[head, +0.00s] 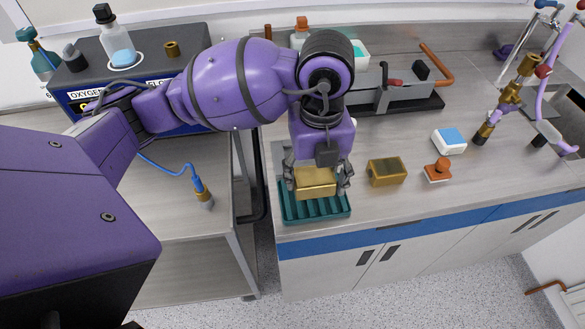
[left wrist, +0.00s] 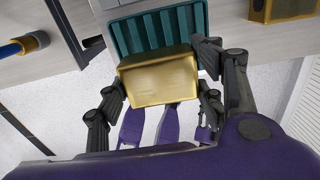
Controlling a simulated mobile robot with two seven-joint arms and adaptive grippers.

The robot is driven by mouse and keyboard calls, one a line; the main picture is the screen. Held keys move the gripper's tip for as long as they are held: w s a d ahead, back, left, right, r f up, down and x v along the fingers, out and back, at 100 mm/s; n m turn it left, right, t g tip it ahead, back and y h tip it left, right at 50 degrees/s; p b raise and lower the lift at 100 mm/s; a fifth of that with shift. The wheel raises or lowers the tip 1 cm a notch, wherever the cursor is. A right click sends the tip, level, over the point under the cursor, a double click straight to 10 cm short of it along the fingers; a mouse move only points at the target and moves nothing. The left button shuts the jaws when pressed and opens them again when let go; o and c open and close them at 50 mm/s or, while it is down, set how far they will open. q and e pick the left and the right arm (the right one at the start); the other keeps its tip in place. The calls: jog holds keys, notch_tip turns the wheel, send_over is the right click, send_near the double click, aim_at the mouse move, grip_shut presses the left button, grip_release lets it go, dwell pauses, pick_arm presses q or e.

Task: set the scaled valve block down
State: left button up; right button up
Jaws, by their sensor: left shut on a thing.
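My left gripper (head: 316,184) points down at the counter's front edge, its fingers shut on the two ends of a gold-coloured valve block (head: 315,181). The block's face is plain and brassy in the left wrist view (left wrist: 158,78). Below and behind it is a teal ribbed tray (head: 318,214), which also shows in the left wrist view (left wrist: 160,15). The block looks level and over the tray; I cannot tell whether it touches the ribs. My right gripper is in neither view.
A metal fixture (head: 395,92) stands behind. A gap separates this counter from the left bench (head: 180,205).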

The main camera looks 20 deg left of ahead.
aim_at(315, 184)
pick_arm(q)
jog(key=shift+w+f, duration=0.65)
jog(key=shift+w+a+f, duration=0.1)
jog(key=shift+w+f, duration=0.05)
jog(key=shift+f, duration=1.4)
jog(key=shift+f, duration=0.2)
jog(key=o, duration=1.4)
notch_tip(315, 184, up, 12)
jog(key=shift+r+p, duration=0.2)
jog(key=shift+p, duration=0.1)
